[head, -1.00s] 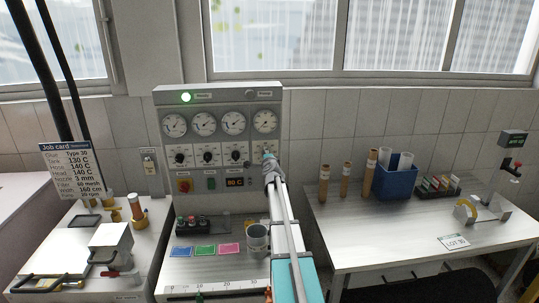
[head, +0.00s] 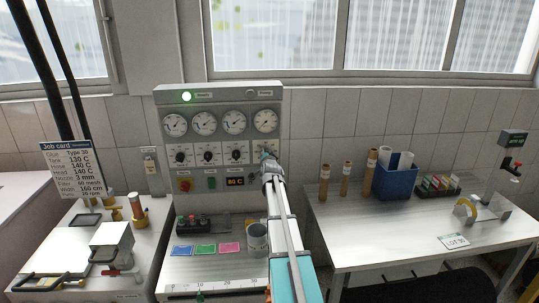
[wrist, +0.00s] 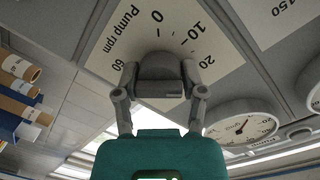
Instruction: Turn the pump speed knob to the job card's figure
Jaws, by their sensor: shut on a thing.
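The pump speed knob (wrist: 160,68) is a grey knob on a white dial plate marked "Pump rpm" in the wrist view. The figures 0, 10, 20 and 60 show around it; its pointer I cannot make out. My gripper (wrist: 159,80) has one finger on each side of the knob and is shut on it. In the head view my gripper (head: 268,161) is at the right end of the panel's knob row and hides this knob. The job card (head: 72,170) stands at the left; its bottom line, for the pump, looks like 20 rpm but is small.
The grey panel (head: 222,97) carries several gauges, other knobs, a red button (head: 184,186) and an orange display (head: 235,181). A metal cup (head: 257,238) stands close to my arm. A side table (head: 400,230) with tubes and a blue bin (head: 394,184) is at the right.

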